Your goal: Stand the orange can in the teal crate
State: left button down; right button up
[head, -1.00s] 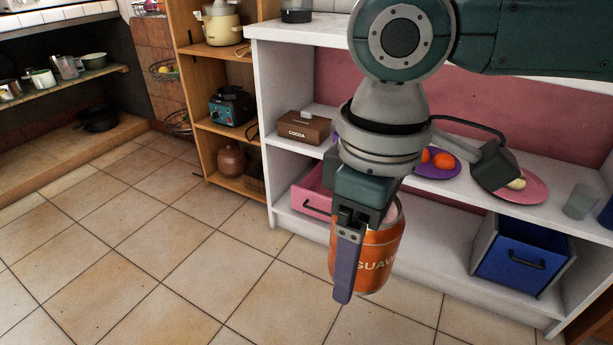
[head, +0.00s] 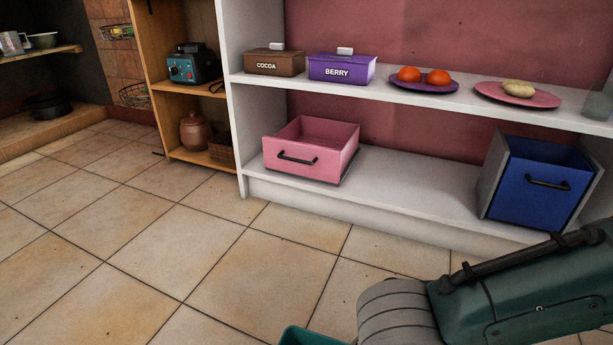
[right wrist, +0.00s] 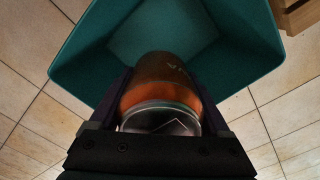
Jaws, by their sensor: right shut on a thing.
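In the right wrist view my right gripper (right wrist: 163,88) is shut on the orange can (right wrist: 160,88), with a finger on each side of it. The can's clear or metallic end faces the camera. The teal crate (right wrist: 255,60) opens beyond the can, and its inside looks empty. The can overlaps the crate's near side; I cannot tell how far it is inside or whether it touches. In the head view only a corner of the teal crate (head: 305,337) shows at the bottom edge, beside my arm. The right gripper and can are out of that view. My left gripper is not in view.
A white shelf (head: 400,195) holds a pink drawer box (head: 310,150), a blue drawer box (head: 540,185), cocoa (head: 274,64) and berry (head: 342,69) boxes, and plates. Tiled floor (head: 150,250) is clear at left. A wooden thing (right wrist: 300,16) stands near the crate.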

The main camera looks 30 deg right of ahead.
jog(key=f+b, duration=0.4)
jog(key=f, duration=0.1)
jog(key=f+b, duration=0.5)
jog(key=f, duration=0.1)
jog(key=f+b, duration=0.4)
jog(key=f, duration=0.2)
jog(key=shift+s+f, duration=0.1)
jog(key=shift+s, duration=0.15)
notch_tip(320, 180, down, 5)
jog(key=b, duration=0.4)
jog(key=shift+b, duration=0.4)
jog(key=shift+r, duration=0.25)
jog(key=shift+f, duration=0.1)
jog(key=o, duration=1.2)
jog(key=shift+c, duration=0.2)
